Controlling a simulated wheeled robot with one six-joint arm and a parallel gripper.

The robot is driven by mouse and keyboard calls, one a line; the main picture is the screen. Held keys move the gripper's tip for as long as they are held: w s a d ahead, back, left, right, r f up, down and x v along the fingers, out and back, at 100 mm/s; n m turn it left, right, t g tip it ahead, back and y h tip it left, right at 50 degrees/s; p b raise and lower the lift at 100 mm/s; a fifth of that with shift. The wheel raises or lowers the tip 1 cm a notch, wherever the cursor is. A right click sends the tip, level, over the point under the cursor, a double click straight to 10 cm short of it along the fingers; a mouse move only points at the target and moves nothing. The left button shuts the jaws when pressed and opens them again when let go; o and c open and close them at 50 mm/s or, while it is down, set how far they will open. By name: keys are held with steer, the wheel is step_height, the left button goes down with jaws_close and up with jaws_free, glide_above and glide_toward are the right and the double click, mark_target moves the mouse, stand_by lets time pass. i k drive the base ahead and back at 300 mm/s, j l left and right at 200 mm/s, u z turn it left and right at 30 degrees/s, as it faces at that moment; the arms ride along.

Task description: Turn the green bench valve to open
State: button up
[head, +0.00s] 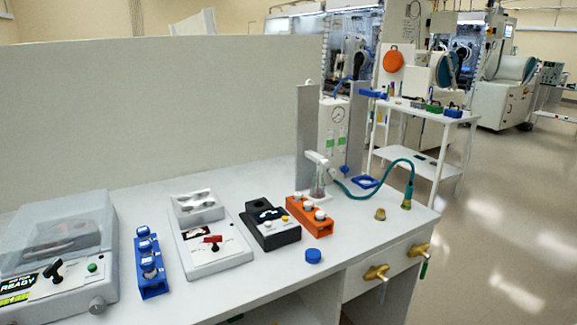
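The green bench valve (420,251) is a brass fitting on the bench's front face near its right end. Its green lever (424,270) hangs down, roughly vertical. A second brass valve (376,273) sits to its left, with a lever (382,292) that looks pale grey and also hangs down. Both valves are just below the white bench top (340,270). Nothing covers the green lever. My gripper is not in view.
A teal hose (385,165) curves over the bench's right end to a brass nozzle (408,197). A blue cap (313,256) and an orange rack (310,215) stand on the bench. Floor (500,240) right of the bench is clear. A white cart (440,165) stands behind.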

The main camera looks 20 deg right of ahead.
mark_target(426, 262)
steer(key=z, duration=1.65)
steer(key=i+z, duration=0.25)
steer(key=z, duration=0.3)
steer(key=i+l, duration=0.05)
